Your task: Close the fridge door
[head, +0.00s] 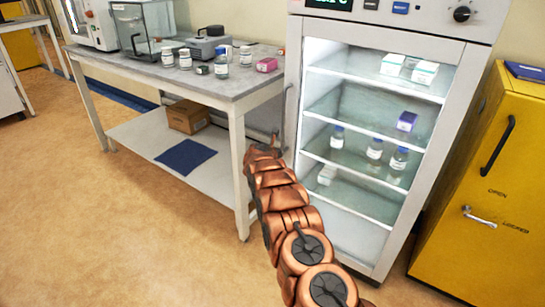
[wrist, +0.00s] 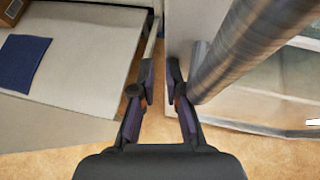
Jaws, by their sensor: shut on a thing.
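The white fridge (head: 455,60) stands right of centre in the head view, its lit shelves showing through the front. Its door looks flush or nearly flush with the body; I cannot tell whether a gap is left. The upright handle (head: 287,105) is at the left edge of the door. My copper arm reaches up to it, and my gripper (head: 262,148) is at the handle's lower end. In the wrist view the handle shows as a thick metal bar (wrist: 245,50) running down to the right finger of my gripper (wrist: 161,85). The fingers look slightly apart; their grip on the handle is partly hidden.
A grey lab bench (head: 215,85) with bottles and instruments stands close to the left, with a cardboard box (head: 188,116) and a blue mat (head: 187,156) on its lower shelf. A yellow cabinet (head: 490,190) stands at the right. The floor at lower left is clear.

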